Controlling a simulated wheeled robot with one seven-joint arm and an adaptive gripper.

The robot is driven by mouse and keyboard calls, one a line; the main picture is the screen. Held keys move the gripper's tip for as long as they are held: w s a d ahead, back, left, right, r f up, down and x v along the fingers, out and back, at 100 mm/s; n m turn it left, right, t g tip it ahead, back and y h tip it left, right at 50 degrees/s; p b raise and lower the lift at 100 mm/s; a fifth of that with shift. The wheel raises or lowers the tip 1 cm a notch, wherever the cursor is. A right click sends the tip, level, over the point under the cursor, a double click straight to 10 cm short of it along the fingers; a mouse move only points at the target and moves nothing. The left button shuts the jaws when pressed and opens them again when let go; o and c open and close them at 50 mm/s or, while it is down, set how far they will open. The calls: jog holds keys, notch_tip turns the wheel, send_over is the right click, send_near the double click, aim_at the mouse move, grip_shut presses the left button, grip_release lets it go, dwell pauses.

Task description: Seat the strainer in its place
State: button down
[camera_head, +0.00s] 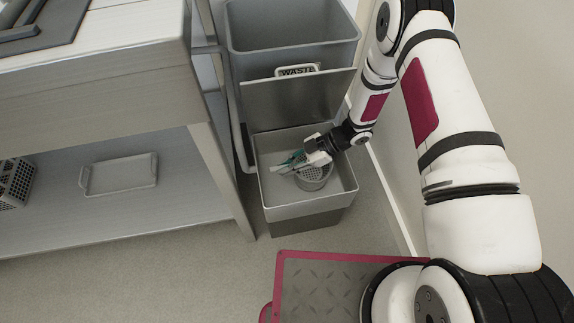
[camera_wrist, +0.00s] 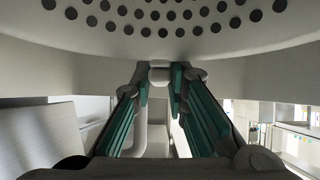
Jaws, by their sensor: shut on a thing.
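The strainer (camera_head: 314,178) is a round grey perforated basket in the head view, inside the lower grey bin (camera_head: 275,210). My gripper (camera_head: 291,163) reaches into this bin from the upper right, with its teal-lined fingers at the strainer's rim. In the wrist view the strainer's perforated underside or floor (camera_wrist: 170,15) fills the top of the picture. There my gripper (camera_wrist: 160,80) is shut on a small light tab or knob beneath it, at the strainer. Whether the strainer rests on the bin's floor is not clear.
A wall edge runs close on the right.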

jog(key=shift+f, duration=0.15)
jog(key=shift+f+b, duration=1.2)
jog(key=shift+f, duration=0.35)
jog(key=shift+f, duration=0.15)
jog(key=c, duration=1.5)
grip_release()
jog(key=shift+r+p, duration=2.6)
jog(key=shift+r, duration=0.9)
jog(key=shift+r, duration=0.1)
